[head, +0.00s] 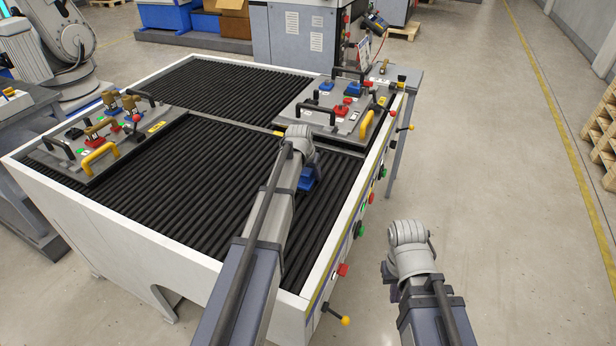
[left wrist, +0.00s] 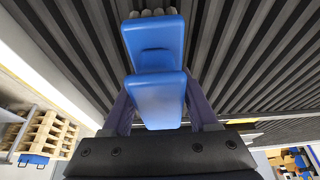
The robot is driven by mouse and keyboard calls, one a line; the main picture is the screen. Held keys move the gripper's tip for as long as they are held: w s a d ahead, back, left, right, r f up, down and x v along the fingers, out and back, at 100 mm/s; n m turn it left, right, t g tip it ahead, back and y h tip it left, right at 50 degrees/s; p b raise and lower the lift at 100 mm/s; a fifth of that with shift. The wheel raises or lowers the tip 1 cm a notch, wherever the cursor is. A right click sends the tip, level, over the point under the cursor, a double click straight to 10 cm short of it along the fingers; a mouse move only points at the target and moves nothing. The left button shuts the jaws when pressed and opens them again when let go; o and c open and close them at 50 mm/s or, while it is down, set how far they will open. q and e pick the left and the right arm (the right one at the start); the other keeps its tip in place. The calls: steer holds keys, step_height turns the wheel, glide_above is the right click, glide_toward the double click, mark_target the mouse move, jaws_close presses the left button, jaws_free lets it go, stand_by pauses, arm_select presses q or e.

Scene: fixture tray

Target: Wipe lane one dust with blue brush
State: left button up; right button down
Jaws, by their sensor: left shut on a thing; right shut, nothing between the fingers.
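My left gripper (head: 307,172) is shut on the blue brush (head: 310,181), over the right part of the near black roller lane (head: 190,180). In the left wrist view the blue brush (left wrist: 155,60) fills the middle between the fingers, with pale bristles at its far end. I cannot tell whether the bristles touch the rollers. No dust can be made out, and my left arm hides part of the lane. My right gripper (head: 389,274) is mostly hidden by its wrist, right of the table over the floor, shut and empty.
A fixture tray with yellow handles (head: 100,158) sits at the table's left, and another grey fixture tray (head: 350,125) at its far right. A white rim (head: 110,228) edges the table. Knobs and a yellow-tipped lever (head: 345,320) stick out on the right side.

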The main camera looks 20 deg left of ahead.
mark_target(301, 189)
arm_select(q)
steer(key=shift+r, duration=0.1)
steer(key=shift+w, duration=0.1)
steer(key=shift+s+a, duration=0.15)
steer(key=shift+s, duration=1.7)
steer(key=shift+s+a+f, duration=0.1)
steer(key=shift+s, duration=0.85)
steer(key=shift+s+a+f, duration=0.1)
steer(key=shift+s, duration=0.8)
steer(key=shift+s+a+r, duration=0.1)
steer(key=shift+s, duration=1.6)
